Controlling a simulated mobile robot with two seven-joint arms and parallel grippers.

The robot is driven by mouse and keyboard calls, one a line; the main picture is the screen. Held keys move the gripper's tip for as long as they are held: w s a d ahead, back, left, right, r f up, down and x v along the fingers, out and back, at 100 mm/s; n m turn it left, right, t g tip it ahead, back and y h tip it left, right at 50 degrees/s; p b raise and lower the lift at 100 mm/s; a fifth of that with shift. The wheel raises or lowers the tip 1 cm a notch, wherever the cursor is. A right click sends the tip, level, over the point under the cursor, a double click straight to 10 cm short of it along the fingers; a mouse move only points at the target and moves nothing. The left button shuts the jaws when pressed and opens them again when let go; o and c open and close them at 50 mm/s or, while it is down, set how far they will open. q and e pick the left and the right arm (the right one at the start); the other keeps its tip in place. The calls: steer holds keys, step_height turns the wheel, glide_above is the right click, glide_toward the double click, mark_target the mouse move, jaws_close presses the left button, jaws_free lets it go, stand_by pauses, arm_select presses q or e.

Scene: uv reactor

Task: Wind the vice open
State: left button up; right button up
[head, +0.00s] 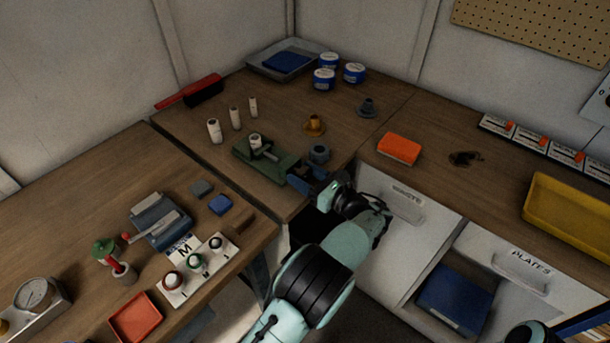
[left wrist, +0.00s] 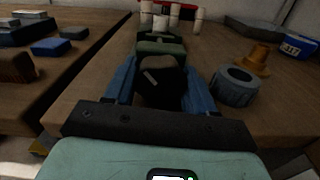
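The green vice (head: 268,160) stands near the front edge of the back-corner bench, with a pale cylinder (head: 255,141) at its jaws. My left gripper (head: 312,181) is at the vice's near right end. In the left wrist view, the vice's green body (left wrist: 162,47) lies straight ahead. A dark round knob (left wrist: 160,85) with a pale mark, apparently the vice's handle, sits between my blue left fingers (left wrist: 160,92). The fingers flank it closely; whether they press on it I cannot tell. My right gripper is not in view.
A grey ring-shaped part (left wrist: 235,86) stands just right of my left fingers, with an orange cone-shaped part (left wrist: 256,60) behind it. Several pale cylinders (head: 214,131) stand left of the vice. An orange block (head: 399,147) lies to the right.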

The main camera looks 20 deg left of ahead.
arm_select(q)
steer(key=shift+n, duration=2.1)
steer(key=o, duration=1)
steer(key=shift+d, duration=0.15)
steer(key=v, duration=1.3)
steer(key=shift+d, duration=0.15)
